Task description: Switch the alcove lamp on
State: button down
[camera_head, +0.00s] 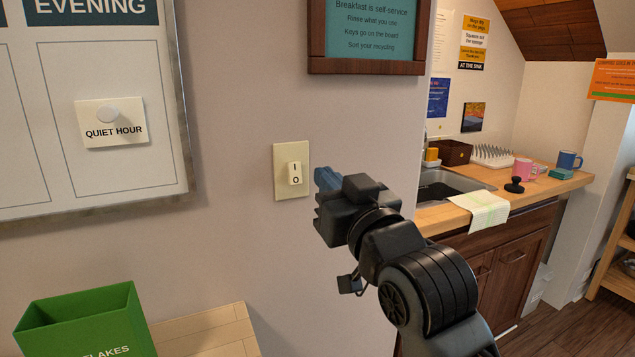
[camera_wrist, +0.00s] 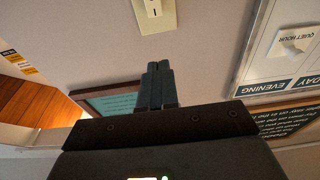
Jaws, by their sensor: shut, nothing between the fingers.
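A cream wall switch (camera_head: 291,171) with a rocker marked I above O is on the wall left of my gripper in the head view. The switch also shows at the top of the wrist view (camera_wrist: 155,14), beyond the fingertips. My gripper (camera_head: 326,179) is shut and empty, its blue-grey fingers pointing left toward the switch. In the wrist view the closed fingers (camera_wrist: 158,72) sit below the plate with a gap in the picture. I cannot tell whether the fingers touch the wall. The lamp itself is not identifiable in either view.
A framed notice (camera_head: 368,35) hangs above the switch. A board with a "QUIET HOUR" card (camera_head: 112,123) is at the left. A green box (camera_head: 85,318) stands by a light wooden top (camera_head: 205,330) below. A sink counter (camera_head: 440,217) is at the right.

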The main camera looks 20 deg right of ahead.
jog(key=shift+s+r, duration=0.15)
jog(key=shift+s, duration=0.6)
jog(key=shift+s+r, duration=0.1)
jog(key=shift+s, duration=0.6)
